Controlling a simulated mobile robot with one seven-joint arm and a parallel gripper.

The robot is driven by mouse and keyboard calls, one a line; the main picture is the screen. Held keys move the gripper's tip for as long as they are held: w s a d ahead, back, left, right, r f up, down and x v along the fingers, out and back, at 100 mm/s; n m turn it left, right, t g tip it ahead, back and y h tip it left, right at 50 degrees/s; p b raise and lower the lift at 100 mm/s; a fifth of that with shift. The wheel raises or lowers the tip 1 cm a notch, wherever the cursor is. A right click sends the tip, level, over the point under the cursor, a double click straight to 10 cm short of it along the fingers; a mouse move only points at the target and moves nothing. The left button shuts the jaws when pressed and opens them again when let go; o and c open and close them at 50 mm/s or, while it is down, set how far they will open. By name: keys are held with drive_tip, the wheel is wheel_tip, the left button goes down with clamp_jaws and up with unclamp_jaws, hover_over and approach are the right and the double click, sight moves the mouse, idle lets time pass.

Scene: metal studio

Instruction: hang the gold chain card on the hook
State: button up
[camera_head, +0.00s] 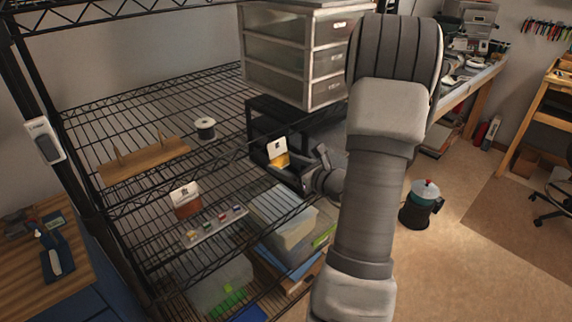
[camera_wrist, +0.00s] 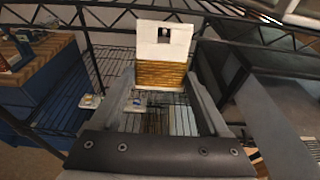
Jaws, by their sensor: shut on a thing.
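The gold chain card (camera_head: 278,153) has a white top and a gold lower part. My gripper (camera_head: 291,167) is shut on it and holds it upright at the front of the wire shelf. In the wrist view the card (camera_wrist: 163,72) stands between my two fingertips (camera_wrist: 162,84), its white top with a dark cut-out hole rising above them. A wooden stand (camera_head: 145,161) with two small upright pegs lies on the shelf to the left, apart from the card. I cannot make out the hook shape on these pegs.
A second card with a brown lower part (camera_head: 186,200) stands by a tray of small coloured items (camera_head: 215,226), lower left. A spool (camera_head: 205,128) sits behind. A drawer unit (camera_head: 300,55) and a black frame (camera_head: 262,118) stand close to my gripper. Shelf posts and rails border the space.

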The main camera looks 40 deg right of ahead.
drive_tip(key=o, duration=1.2)
